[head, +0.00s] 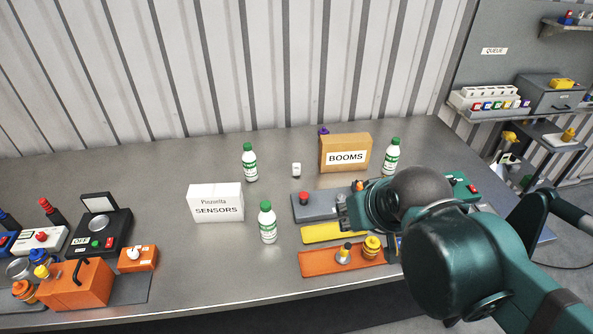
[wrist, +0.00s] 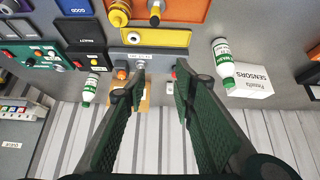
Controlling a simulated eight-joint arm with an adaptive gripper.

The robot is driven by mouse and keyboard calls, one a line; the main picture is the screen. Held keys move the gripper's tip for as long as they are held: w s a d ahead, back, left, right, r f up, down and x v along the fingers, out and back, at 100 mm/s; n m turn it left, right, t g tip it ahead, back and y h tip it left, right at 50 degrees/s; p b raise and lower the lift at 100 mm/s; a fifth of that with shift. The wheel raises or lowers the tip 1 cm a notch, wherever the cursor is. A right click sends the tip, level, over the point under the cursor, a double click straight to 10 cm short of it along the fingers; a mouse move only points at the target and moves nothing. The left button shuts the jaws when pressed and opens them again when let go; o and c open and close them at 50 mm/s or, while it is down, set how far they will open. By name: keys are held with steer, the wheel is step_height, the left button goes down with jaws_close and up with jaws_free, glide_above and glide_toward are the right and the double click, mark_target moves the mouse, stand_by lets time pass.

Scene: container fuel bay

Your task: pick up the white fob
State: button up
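A small white fob (head: 296,169) stands on the grey bench between a green-capped bottle and the BOOMS box. In the wrist view a small white block (wrist: 169,88), which looks like the fob, shows beside the right finger and is partly hidden by it. My gripper (head: 346,210) is to the right of the fob and nearer the front, over the dark grey tray (head: 315,208). In the wrist view my gripper (wrist: 159,72) has its two fingers well apart with nothing held between them.
The BOOMS box (head: 345,153) stands behind my gripper, with a bottle (head: 391,157) to its right. Other bottles (head: 250,162) (head: 268,222) and the white SENSORS box (head: 216,203) are at left. Yellow (head: 330,233) and orange (head: 343,265) trays lie in front. Bare bench surrounds the fob.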

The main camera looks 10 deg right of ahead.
steer(key=w+r+n+g+p, duration=0.2)
steer(key=w+r+n, duration=0.25)
steer(key=w, duration=0.65)
steer(key=n+g+h+p, duration=0.4)
steer(key=n+g+p, duration=0.15)
steer(key=n, duration=0.65)
glide_above(295, 163)
steer(key=a, duration=0.2)
step_height(295, 163, down, 18)
steer(key=shift+w+a+f+h, duration=0.1)
steer(key=shift+w+f+h, duration=0.15)
steer(key=shift+f+h, duration=0.1)
steer(key=shift+x, duration=1.3)
steer(key=shift+x, duration=2.6)
